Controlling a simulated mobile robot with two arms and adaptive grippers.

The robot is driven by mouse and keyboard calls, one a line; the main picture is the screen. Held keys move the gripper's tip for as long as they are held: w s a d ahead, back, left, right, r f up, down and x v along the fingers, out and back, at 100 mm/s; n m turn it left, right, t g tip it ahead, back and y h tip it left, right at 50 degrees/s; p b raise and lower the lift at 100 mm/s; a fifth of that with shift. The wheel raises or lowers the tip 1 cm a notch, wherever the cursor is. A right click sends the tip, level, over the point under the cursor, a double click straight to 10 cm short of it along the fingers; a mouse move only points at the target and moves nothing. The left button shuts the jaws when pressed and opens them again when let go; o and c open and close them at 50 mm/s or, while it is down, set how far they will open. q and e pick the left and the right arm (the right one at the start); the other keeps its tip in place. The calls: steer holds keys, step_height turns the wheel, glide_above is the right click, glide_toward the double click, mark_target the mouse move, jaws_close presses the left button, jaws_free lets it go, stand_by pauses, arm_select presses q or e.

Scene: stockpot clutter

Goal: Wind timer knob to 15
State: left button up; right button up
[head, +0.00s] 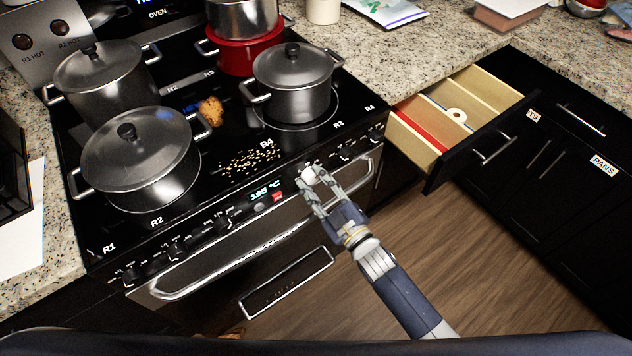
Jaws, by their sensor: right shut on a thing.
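A white knob (308,176) sits on the stove's front control panel, just right of the lit display (261,195), which seems to read 190 °C. My right gripper (311,180) reaches up from the lower right and is shut on this white knob, with fingers on either side of it. The fingers partly hide the knob, and I cannot read its marks or setting. A small red label or button (278,196) shows beside the display. My left gripper is not in view.
Lidded pots (142,158) (292,82) crowd the black cooktop, with crumbs (250,161) near its front. The oven handle (200,275) runs below the panel. An open drawer (480,143) juts out at right. The wooden floor (480,260) ahead is clear.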

steer(key=o, duration=1.1)
steer(key=shift+c, duration=0.2)
steer(key=shift+s, duration=0.1)
steer(key=v, duration=1.1)
steer(key=shift+s+d, duration=0.3)
